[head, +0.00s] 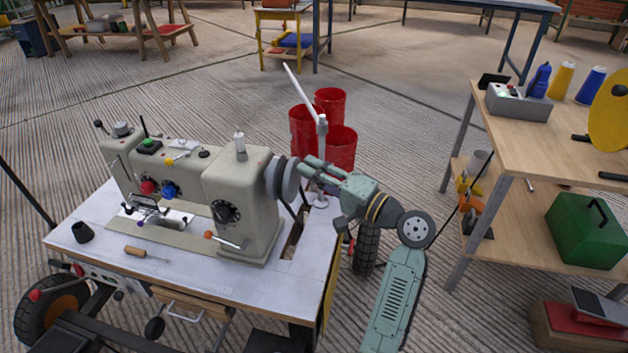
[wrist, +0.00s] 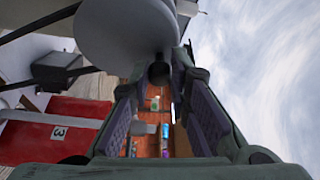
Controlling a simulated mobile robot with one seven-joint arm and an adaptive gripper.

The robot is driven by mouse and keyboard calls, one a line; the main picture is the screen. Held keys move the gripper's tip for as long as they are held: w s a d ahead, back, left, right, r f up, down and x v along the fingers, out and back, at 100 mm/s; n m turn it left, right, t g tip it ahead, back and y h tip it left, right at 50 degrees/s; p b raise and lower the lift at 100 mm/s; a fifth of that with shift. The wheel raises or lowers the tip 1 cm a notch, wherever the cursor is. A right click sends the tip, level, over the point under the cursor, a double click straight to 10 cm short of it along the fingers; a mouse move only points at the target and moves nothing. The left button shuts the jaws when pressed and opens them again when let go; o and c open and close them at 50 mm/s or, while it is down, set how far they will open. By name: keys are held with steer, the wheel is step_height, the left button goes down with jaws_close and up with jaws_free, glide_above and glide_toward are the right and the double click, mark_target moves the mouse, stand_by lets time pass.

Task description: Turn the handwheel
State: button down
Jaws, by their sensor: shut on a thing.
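The handwheel (head: 285,180) is a grey double disc on the right end of the beige sewing machine (head: 238,195). My gripper (head: 304,166) reaches it from the right and is shut on it near its outer face. In the wrist view the handwheel (wrist: 122,30) fills the upper left as a pale round disc, and the fingertips of my gripper (wrist: 160,72) meet at its lower edge. The exact contact on the far side is hidden.
The machine stands on a white-topped table (head: 85,258) with a wooden-handled tool (head: 140,252) and a small dark cup (head: 83,232). A white jointed lamp arm (head: 322,135) rises close behind my gripper. Red bins (head: 330,100) stand behind it. A wooden workbench (head: 545,145) is at right.

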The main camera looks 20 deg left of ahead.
steer(key=shift+s+f+n+y+b, duration=0.1)
steer(key=shift+n+y+b, duration=0.2)
steer(key=shift+n+b, duration=0.2)
steer(key=c, duration=1.5)
jaws_free()
steer(key=o, duration=0.8)
step_height(320, 180, up, 9)
steer(key=shift+f, duration=0.1)
steer(key=shift+s+d+r, duration=0.15)
steer(key=shift+d+r, duration=0.05)
steer(key=shift+r, duration=0.65)
steer(key=c, duration=0.7)
steer(key=shift+c, duration=0.6)
steer(key=shift+a, duration=0.1)
